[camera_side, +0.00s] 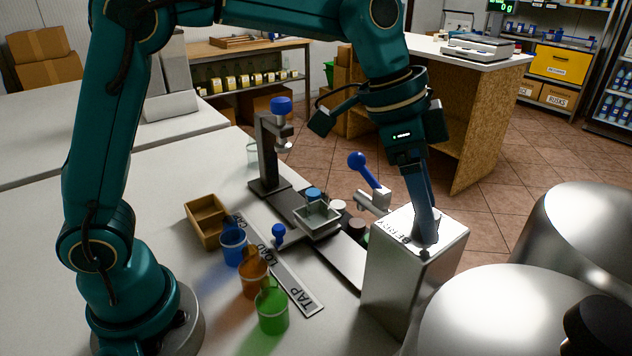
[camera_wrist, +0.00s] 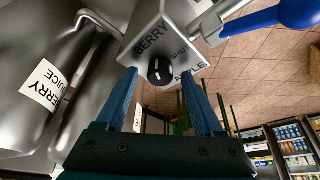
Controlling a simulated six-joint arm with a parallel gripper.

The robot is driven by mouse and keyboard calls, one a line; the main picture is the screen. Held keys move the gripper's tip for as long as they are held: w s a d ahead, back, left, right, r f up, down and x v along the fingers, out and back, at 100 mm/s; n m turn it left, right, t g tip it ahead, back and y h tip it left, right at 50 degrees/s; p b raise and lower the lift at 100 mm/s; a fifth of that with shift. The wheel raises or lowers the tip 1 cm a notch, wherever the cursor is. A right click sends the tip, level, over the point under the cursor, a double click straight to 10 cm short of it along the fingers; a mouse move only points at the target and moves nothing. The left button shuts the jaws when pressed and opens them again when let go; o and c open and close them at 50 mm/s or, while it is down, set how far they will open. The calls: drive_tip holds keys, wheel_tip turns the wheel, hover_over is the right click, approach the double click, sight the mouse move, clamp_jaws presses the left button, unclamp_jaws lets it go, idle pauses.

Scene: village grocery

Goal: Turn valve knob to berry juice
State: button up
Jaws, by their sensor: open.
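The valve knob (camera_wrist: 161,71) is black and round with a small pale mark. It sits on a steel valve box (camera_wrist: 150,25), which also stands at the right in the side view (camera_side: 385,275). The box face reads BERRY on one side of the knob and APPLE on the other. My gripper (camera_wrist: 159,75) is open, its two fingers apart with the knob showing between their tips. I cannot tell whether they touch it. In the side view my gripper (camera_side: 425,238) points down at the box top and its fingers hide the knob.
A tap with a blue lever (camera_side: 362,168) sticks out beside the box. Steel tanks (camera_side: 505,315) crowd the right; one label (camera_wrist: 44,85) reads BERRY JUICE. Blue (camera_side: 233,246), orange (camera_side: 254,277) and green (camera_side: 272,311) cups, a wooden tray (camera_side: 205,222) and a press stand (camera_side: 268,150) occupy the table.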

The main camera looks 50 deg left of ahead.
drive_tip(key=m+g+h, duration=0.1)
drive_tip(key=m, duration=0.3)
drive_tip(key=shift+w+a, duration=0.1)
drive_tip(key=shift+w, duration=0.05)
drive_tip(key=s+a+r+n+t, duration=0.1)
drive_tip(key=s+a+r, duration=0.2)
drive_tip(key=r, duration=0.2)
drive_tip(key=s+a+r+t, duration=0.1)
drive_tip(key=s+a+r, duration=0.1)
drive_tip(key=s+r, duration=0.15)
drive_tip(key=s+a+f+n+t+y, duration=0.1)
drive_tip(key=s+a+f+n+y, duration=0.3)
drive_tip(key=s+a+f+n, duration=0.3)
drive_tip(key=s+f+n, duration=0.3)
drive_tip(key=s+n, duration=0.1)
drive_tip(key=n, duration=0.1)
drive_tip(key=shift+a+f+t, duration=0.3)
drive_tip(key=shift+a, duration=0.1)
drive_tip(key=shift+w+n, duration=0.2)
drive_tip(key=shift+n, duration=0.3)
